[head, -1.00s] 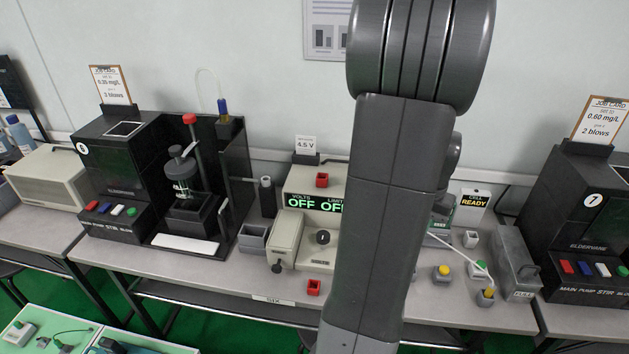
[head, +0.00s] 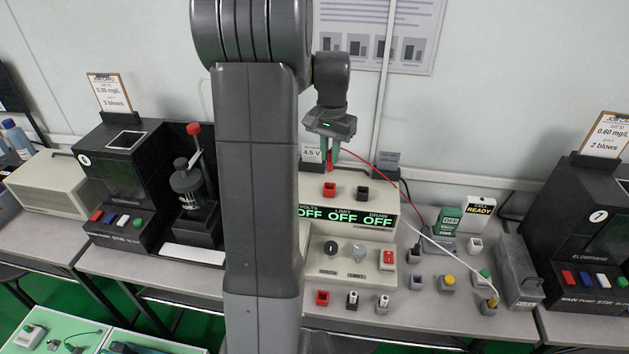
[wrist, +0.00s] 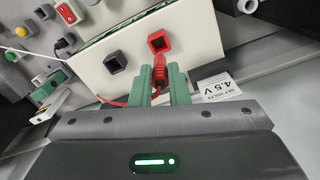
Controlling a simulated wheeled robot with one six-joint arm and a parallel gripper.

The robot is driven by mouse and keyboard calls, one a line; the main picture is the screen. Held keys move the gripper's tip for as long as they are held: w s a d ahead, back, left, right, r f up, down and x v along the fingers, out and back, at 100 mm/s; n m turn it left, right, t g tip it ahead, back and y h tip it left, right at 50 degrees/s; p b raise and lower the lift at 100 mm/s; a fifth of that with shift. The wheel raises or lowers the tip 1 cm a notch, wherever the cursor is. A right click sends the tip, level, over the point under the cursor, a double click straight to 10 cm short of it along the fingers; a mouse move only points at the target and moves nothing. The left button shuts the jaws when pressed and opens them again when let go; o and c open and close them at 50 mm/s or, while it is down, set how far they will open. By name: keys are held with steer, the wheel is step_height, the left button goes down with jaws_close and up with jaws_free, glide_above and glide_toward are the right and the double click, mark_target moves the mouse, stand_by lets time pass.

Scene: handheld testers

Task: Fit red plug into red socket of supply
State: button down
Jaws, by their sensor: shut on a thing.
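My gripper (head: 329,150) is shut on the red plug (head: 329,162) and holds it above the supply (head: 347,227). In the wrist view the green fingertips (wrist: 163,84) grip the red plug (wrist: 159,71), whose tip points toward the red socket (wrist: 160,41) and looks close to it. I cannot tell if they touch. In the head view the red socket (head: 329,190) sits on the supply's top, below the plug, with the black socket (head: 362,193) to its right. A red lead runs from the plug. The supply's displays read OFF.
A "4.5 V" card (head: 312,153) stands behind the supply. Another red block (head: 322,298) lies at the supply's front. Black testers stand at both sides.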

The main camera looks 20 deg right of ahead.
mark_target(330, 170)
step_height(330, 170, down, 8)
steer(key=shift+p, duration=0.3)
steer(key=shift+f, duration=0.15)
steer(key=c, duration=1.4)
jaws_free()
step_height(330, 170, up, 12)
steer(key=shift+r+b, duration=0.2)
steer(key=shift+b, duration=0.1)
steer(key=shift+f, duration=0.1)
